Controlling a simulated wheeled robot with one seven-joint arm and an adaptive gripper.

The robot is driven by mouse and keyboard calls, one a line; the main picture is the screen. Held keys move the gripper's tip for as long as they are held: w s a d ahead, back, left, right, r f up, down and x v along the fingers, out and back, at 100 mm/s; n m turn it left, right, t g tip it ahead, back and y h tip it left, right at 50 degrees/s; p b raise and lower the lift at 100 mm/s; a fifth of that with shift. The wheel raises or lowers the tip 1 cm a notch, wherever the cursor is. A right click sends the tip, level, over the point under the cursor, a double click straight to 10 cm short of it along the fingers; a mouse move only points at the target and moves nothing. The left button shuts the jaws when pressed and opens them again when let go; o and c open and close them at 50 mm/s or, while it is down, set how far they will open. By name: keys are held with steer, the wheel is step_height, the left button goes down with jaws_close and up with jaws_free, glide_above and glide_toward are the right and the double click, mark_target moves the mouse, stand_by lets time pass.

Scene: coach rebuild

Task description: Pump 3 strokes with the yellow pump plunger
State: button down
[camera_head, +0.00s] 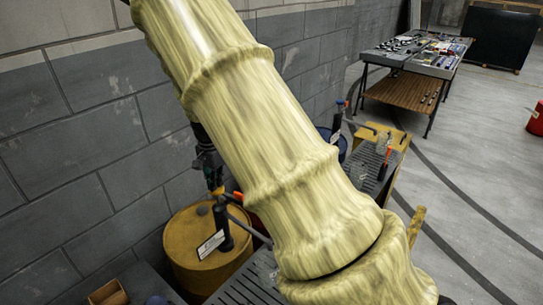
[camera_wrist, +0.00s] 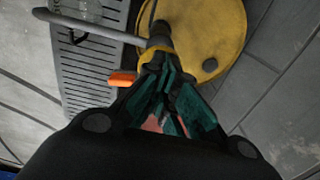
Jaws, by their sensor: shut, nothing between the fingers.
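A yellow drum (camera_head: 185,255) stands against the wall in the head view, with a dark upright pump body (camera_head: 223,228) on its lid. The drum lid (camera_wrist: 220,25) also fills the top of the wrist view. A yellow collar (camera_wrist: 153,54) and a grey curved pipe (camera_wrist: 90,22) show there on the pump. My gripper (camera_head: 213,182) is above the pump, pointing down. In the wrist view my gripper (camera_wrist: 162,72) has its dark green fingers shut and empty, right over the pump top. The fingers hide the plunger, and I cannot tell whether they touch it.
My arm covers the middle of the head view. An orange part (camera_wrist: 122,78) sits beside the pump. A dark grating (camera_wrist: 88,65) lies alongside the drum. A small brown box (camera_head: 108,293) stands in front. A tool table (camera_head: 425,60) stands farther back; open floor lies to the right.

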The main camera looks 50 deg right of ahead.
mark_target(217, 193)
steer(key=shift+f+b, duration=0.4)
steer(key=shift+f, duration=2.2)
steer(key=shift+s+r, duration=0.1)
steer(key=shift+r+p, duration=2.6)
steer(key=shift+r, duration=1.05)
